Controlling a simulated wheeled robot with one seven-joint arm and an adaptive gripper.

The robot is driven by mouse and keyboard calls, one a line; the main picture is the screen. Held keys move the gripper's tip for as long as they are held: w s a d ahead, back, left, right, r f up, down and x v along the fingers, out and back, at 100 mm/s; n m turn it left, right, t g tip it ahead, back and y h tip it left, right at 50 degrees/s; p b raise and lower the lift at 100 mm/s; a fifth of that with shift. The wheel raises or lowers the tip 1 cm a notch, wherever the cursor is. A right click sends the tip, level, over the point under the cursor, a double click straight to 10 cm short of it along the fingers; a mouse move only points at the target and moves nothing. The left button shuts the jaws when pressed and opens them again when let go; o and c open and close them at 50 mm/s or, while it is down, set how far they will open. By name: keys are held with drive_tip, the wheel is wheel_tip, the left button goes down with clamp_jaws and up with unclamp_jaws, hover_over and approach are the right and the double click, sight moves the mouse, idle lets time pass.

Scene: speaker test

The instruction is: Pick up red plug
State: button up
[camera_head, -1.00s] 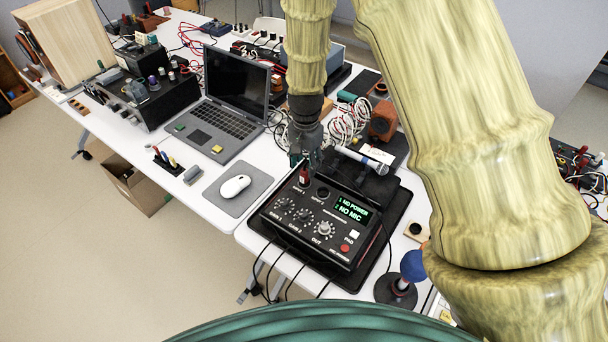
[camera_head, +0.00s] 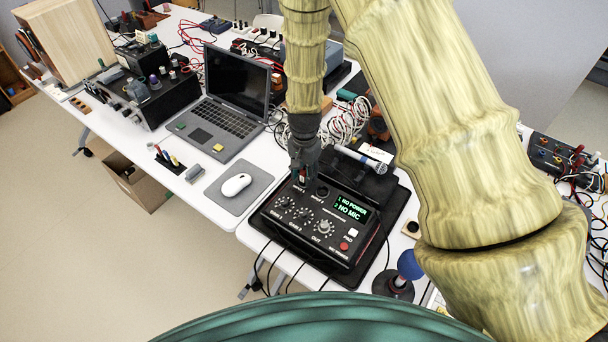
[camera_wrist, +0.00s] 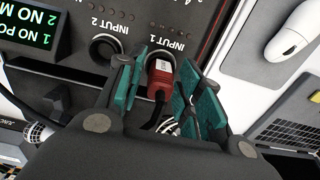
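The red plug (camera_wrist: 160,76) sits at the INPUT 1 socket of the black mixer box, with a cable running from its back, in the wrist view. My gripper (camera_wrist: 154,88) is open, with its teal-padded fingers on either side of the plug and gaps between pads and plug. In the head view my gripper (camera_head: 303,176) is over the back left corner of the mixer (camera_head: 325,250) and mostly hides the red plug. The mixer's display reads "1 NO POWER" and "2 NO MIC". The INPUT 2 socket (camera_wrist: 104,48) is empty beside the plug.
A microphone (camera_head: 362,158) lies behind the mixer. A mouse (camera_head: 236,185) on a grey mat and a laptop (camera_head: 220,116) stand to the left. A blue-topped joystick-like object (camera_head: 409,266) stands at the right. Cables hang off the table's front edge.

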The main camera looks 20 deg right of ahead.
drive_tip(key=c, duration=0.5)
